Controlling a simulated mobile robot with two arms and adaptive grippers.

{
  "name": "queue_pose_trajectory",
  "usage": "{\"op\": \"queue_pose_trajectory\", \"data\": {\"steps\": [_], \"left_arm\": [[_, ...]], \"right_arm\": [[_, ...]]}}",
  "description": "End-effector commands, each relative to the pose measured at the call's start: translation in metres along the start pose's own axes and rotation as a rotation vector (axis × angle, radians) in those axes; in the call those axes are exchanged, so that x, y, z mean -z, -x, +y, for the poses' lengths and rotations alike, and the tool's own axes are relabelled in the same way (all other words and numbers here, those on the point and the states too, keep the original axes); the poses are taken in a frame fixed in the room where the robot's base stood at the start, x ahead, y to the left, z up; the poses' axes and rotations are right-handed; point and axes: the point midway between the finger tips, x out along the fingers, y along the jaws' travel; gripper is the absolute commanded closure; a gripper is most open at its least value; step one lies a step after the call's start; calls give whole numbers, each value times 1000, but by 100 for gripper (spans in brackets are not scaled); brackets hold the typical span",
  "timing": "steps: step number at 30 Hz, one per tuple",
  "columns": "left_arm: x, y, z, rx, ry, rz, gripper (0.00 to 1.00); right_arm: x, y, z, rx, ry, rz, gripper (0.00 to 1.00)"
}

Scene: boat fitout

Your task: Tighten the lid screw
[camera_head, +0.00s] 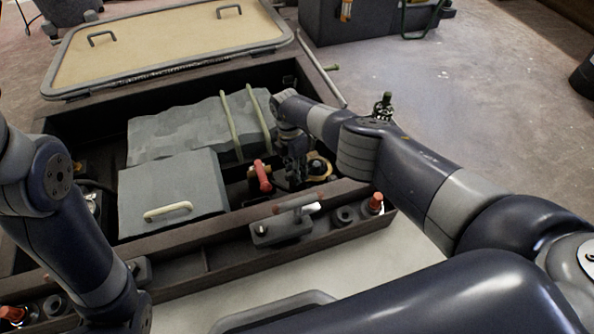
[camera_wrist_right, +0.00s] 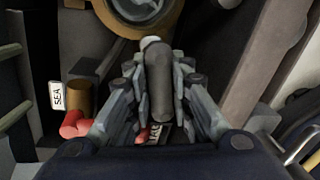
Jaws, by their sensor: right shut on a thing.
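My right gripper (camera_head: 293,168) reaches down into the open bilge box, beside a brass-coloured round fitting (camera_head: 319,168). In the right wrist view my right gripper (camera_wrist_right: 160,95) is shut on a grey rounded bar (camera_wrist_right: 160,75) with a paler end. The bar may be the lid screw's handle; its lower part is hidden between the fingers. The brass ring (camera_wrist_right: 175,22) with a clear or shiny centre lies just past the bar's end, cut off by the picture's top edge. My left arm is at the left in the head view; its fingers do not show.
A red-handled valve (camera_head: 262,176) is left of my right gripper; a label "SEA" (camera_wrist_right: 57,95) stands near red parts. A grey cover with a pale handle (camera_head: 168,211) fills the box's left front. The box's front rim (camera_head: 190,240) carries fittings. The hatch panel (camera_head: 170,40) lies behind.

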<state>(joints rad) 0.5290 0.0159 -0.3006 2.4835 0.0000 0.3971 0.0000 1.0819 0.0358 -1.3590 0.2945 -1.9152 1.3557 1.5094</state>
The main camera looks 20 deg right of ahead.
Motion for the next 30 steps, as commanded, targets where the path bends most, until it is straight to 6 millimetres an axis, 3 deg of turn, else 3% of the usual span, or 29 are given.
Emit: {"op": "queue_pose_trajectory", "data": {"steps": [13,30], "left_arm": [[-1,0,-1,2,0,-3,59],[-2,2,-1,3,0,-9,59]], "right_arm": [[-1,0,0,-1,-263,51,100],[-1,0,0,-2,-319,62,100]]}}
